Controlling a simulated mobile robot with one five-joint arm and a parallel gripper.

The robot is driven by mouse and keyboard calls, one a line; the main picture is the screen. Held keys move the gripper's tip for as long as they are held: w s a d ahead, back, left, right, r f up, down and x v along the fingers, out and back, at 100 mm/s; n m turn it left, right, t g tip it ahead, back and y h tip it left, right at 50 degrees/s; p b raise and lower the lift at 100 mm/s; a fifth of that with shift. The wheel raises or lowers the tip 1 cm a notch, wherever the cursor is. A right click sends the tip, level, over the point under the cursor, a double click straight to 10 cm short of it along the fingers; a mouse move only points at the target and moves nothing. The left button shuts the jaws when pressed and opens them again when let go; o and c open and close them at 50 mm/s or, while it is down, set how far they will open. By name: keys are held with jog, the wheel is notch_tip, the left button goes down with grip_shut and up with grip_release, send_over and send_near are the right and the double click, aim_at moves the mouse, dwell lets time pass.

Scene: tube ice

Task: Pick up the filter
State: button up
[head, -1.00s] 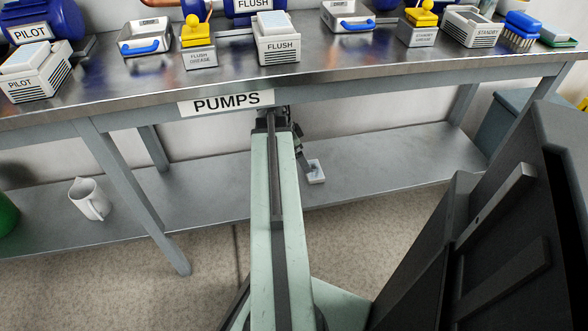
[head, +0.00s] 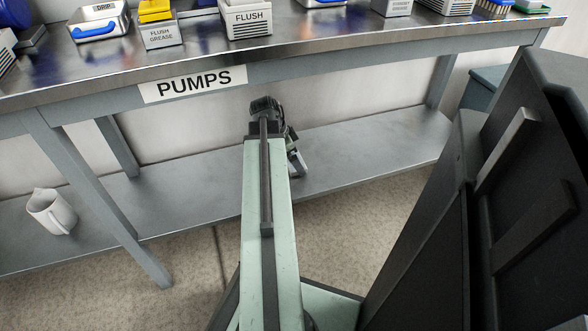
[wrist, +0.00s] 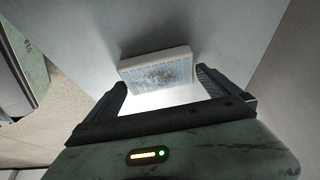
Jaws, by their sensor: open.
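The filter (wrist: 157,70) is a flat block with a white frame and a blue-and-grey slatted face. In the wrist view it lies on the grey lower shelf, just beyond and between my fingertips. My gripper (wrist: 161,79) is open, with one dark finger at each side of the filter's near edge. I cannot tell whether either finger touches it. In the head view my gripper (head: 298,163) is low over the lower shelf (head: 370,152), under the bench, and the filter is mostly or fully hidden there.
The bench top's front edge with the PUMPS sign (head: 193,84) hangs above my arm. A white jug (head: 50,212) stands on the lower shelf at left. A bench leg (head: 100,205) stands left of my arm. The shelf right of my gripper is clear.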

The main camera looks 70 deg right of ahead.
jog(key=shift+f, duration=0.1)
jog(key=c, duration=1.1)
jog(key=shift+p, duration=0.3)
